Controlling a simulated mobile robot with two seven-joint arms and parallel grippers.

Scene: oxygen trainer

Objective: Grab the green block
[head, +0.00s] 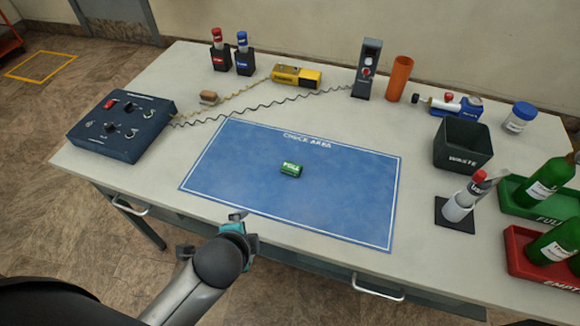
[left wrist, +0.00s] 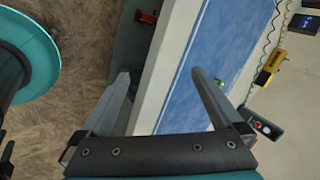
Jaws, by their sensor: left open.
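The green block (head: 291,170), a small piece with a white "FULL" label, lies near the middle of the blue check-area mat (head: 225,165). In the left wrist view a bit of green (left wrist: 222,83) shows beside one finger, partly hidden by it. My left gripper (head: 238,217) is at the table's front edge, nearer to me than the block and to its left, apart from it. In the left wrist view its two fingers (left wrist: 160,74) are spread with nothing between them. My right gripper is not in view.
A dark control panel (head: 122,125) stands at the left. A waste bin (head: 462,145), a grey cylinder on a stand (head: 461,203) and green and red trays with green bottles (head: 545,180) are at the right. Drawer handles (head: 378,288) stick out in front. The mat around the block is clear.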

